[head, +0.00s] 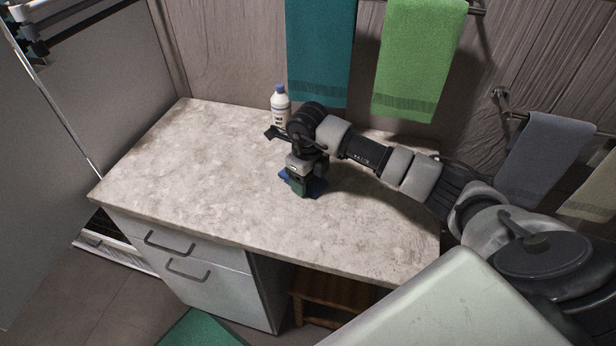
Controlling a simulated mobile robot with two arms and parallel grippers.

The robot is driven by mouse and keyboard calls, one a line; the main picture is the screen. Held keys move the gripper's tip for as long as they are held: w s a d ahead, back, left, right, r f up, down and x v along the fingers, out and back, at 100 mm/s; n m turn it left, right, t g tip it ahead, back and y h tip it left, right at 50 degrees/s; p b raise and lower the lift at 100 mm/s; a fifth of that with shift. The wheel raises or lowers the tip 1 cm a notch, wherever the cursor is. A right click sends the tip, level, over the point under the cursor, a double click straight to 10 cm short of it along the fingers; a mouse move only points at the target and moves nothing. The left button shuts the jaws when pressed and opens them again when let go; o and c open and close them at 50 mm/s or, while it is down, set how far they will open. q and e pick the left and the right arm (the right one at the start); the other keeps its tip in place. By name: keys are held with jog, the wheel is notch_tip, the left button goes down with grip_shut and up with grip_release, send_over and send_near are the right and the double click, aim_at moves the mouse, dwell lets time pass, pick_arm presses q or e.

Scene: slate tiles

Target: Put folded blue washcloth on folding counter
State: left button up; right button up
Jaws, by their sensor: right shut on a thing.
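The folding counter (185,175) is a pale, mottled stone top over a white drawer cabinet. My right gripper (302,188) reaches in from the right and points down over the middle of the counter. It is shut on the folded blue washcloth (318,186), which shows as a small dark blue patch beside and under the fingers. The cloth is at or just above the counter top; I cannot tell if it touches. Most of it is hidden by the gripper. My left gripper is not in view.
A white bottle with a blue cap (280,104) stands at the counter's back edge. A teal towel (320,50), a green towel (420,55) and a grey towel (545,160) hang on the wall. A wooden stool (330,300) is under the counter. The counter's left half is clear.

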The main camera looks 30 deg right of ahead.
jog(key=o, duration=1)
jog(key=shift+r, duration=0.15)
notch_tip(320, 180, up, 12)
jog(key=shift+b, duration=0.75)
